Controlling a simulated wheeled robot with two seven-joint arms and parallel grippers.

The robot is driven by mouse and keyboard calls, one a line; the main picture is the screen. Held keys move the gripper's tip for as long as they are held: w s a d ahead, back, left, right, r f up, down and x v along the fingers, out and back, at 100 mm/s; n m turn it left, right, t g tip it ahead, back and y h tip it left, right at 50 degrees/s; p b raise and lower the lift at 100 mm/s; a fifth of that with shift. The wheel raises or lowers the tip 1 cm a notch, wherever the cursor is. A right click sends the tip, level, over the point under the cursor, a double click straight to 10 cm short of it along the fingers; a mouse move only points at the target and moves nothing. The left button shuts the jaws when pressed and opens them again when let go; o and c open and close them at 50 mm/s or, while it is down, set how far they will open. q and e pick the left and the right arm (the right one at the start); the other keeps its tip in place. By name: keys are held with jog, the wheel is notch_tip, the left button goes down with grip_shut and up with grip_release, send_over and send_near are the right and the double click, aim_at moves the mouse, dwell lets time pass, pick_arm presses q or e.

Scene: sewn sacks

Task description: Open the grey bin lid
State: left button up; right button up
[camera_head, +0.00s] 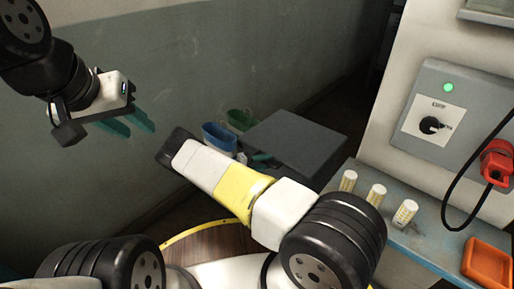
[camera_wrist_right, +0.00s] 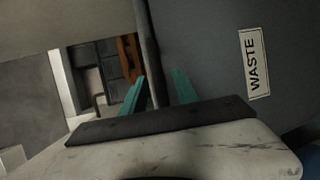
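The grey bin's flat lid (camera_head: 302,140) is in the middle of the head view and looks shut. In the right wrist view, the dark grey bin front (camera_wrist_right: 215,60) carries a white WASTE label (camera_wrist_right: 253,63). My right gripper (camera_wrist_right: 160,85) is open, its teal fingers on either side of a dark bar (camera_wrist_right: 149,45) that looks like the lid's edge. I cannot tell whether they touch it. In the head view, my right gripper (camera_head: 262,157) is mostly hidden by its own arm. My left gripper (camera_head: 141,131) is open and empty at upper left.
A blue bin (camera_head: 220,137) and a green bin (camera_head: 240,120) stand left of the grey bin. At right, a blue-grey bench (camera_head: 425,243) holds several pale yellow cylinders (camera_head: 377,195) and an orange tray (camera_head: 488,263). A switch box (camera_head: 445,115) with a red plug (camera_head: 497,162) hangs above.

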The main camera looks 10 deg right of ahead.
grip_shut()
dwell(1.4)
